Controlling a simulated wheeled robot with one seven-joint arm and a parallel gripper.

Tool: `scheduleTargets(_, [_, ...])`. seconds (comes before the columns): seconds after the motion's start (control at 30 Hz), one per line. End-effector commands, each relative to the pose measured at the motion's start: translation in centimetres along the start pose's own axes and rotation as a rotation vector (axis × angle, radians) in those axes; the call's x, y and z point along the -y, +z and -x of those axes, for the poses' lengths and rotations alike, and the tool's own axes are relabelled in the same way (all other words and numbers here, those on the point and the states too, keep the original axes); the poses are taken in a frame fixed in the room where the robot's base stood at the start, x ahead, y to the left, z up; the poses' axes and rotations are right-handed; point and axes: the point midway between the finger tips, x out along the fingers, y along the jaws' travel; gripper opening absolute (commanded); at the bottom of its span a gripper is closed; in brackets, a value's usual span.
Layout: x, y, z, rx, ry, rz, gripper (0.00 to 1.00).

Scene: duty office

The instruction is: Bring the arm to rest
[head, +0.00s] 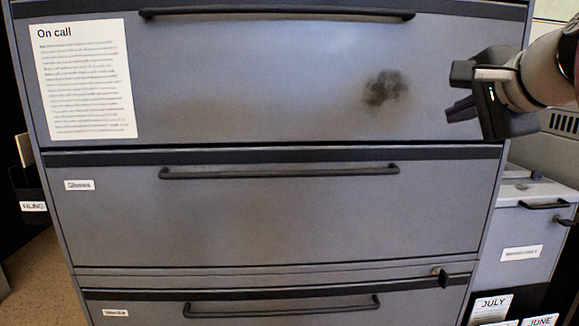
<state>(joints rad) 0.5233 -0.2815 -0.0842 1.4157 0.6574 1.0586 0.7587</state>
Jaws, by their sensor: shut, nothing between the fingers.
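My gripper (462,93) is at the upper right of the head view, at the end of my arm, which comes in from the right edge. Its fingers point left, in front of the right part of the cabinet's top drawer. It is shut and holds nothing. I cannot tell how far it is from the drawer front.
A grey filing cabinet (270,215) with dark bar handles fills the view; its drawers look shut. An "On call" sheet (85,80) and a dark smudge (384,88) are on the top drawer. A smaller grey cabinet (515,228) stands right, with JULY and JUNE cards below.

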Motion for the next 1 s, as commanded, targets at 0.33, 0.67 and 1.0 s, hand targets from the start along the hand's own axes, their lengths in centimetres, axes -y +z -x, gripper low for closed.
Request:
scheduleTargets(0.33, [-21.9,14.2,-3.1,0.278,0.357,0.758,0.00])
scheduleTargets(0.67, [-36.7,19.1,-1.6,0.505,0.482,1.316,0.00])
scheduleTargets(1.0, [-37.9,19.3,-1.5,0.525,0.491,1.362,0.00])
